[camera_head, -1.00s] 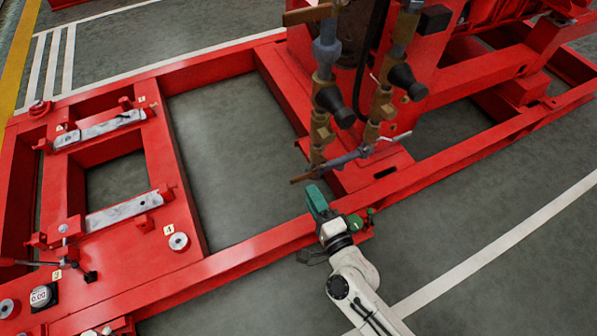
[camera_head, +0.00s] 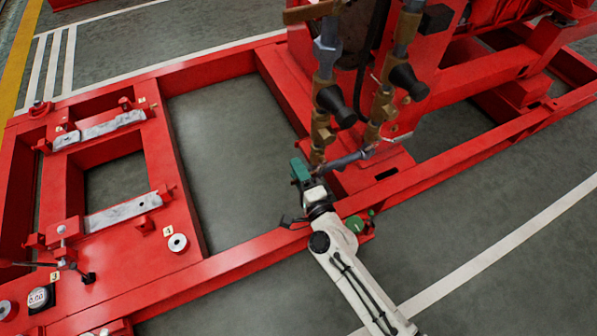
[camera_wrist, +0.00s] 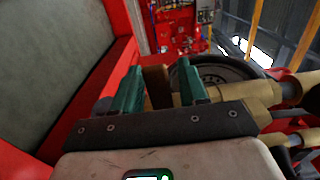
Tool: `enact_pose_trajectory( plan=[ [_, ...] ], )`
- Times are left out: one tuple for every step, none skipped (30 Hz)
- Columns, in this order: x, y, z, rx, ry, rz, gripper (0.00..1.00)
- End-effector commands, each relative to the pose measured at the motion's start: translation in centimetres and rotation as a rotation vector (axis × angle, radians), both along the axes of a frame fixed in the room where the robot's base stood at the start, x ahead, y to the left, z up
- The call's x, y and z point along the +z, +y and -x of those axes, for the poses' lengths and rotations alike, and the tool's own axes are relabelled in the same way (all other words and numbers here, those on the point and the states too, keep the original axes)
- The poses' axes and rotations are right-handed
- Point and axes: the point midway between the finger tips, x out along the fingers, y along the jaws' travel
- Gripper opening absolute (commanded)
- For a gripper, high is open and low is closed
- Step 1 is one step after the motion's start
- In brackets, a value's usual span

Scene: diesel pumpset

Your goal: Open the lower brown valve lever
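The lower brown valve lever (camera_wrist: 156,90) shows in the wrist view as a brown block between the two green fingers of my gripper (camera_wrist: 159,70). The fingers are apart, one on each side of it; I cannot tell whether they touch it. In the head view my gripper (camera_head: 300,170) is at the bottom of the left brass pipe (camera_head: 320,130) and hides most or all of this lever. The upper brown lever (camera_head: 310,12) sticks out to the left at the top of the same pipe.
A grey pipe (camera_head: 347,160) runs right from the lower valve, close to my gripper. A second brass pipe (camera_head: 380,110) with a black fitting stands to the right. The red frame (camera_head: 235,258) passes under my arm. The grey floor opening (camera_head: 220,150) at left is clear.

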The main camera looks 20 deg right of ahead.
Motion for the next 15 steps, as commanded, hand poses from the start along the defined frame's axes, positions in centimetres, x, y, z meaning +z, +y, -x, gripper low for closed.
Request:
enact_pose_trajectory(
  plan=[
    [0.0,0.0,0.01,0.0,0.0,0.0,0.37],
    [0.0,0.0,0.01,0.0,0.0,0.0,0.34],
    [0.01,0.0,0.01,0.0,0.0,0.0,0.31],
    [0.01,0.01,0.02,0.0,0.0,0.0,0.28],
    [0.01,0.01,0.02,0.0,0.0,0.0,0.25],
    [0.01,0.0,0.02,0.0,0.0,0.0,0.21],
    [0.0,0.01,0.02,0.0,0.0,0.0,0.18],
    [0.0,0.01,0.02,0.0,0.0,0.0,0.15],
    [0.0,0.01,0.02,0.0,0.0,0.0,0.11],
    [0.0,0.01,0.02,0.0,0.0,0.0,0.09],
    [0.0,0.01,0.02,0.0,0.0,0.0,0.06],
    [0.0,0.01,0.03,0.0,0.0,0.0,0.02],
    [0.0,0.01,0.03,0.0,0.0,0.0,0.0],
    [0.0,0.01,0.03,0.0,0.0,0.0,0.0],
    [0.0,0.01,0.03,0.0,0.0,0.0,0.0]
  ],
)
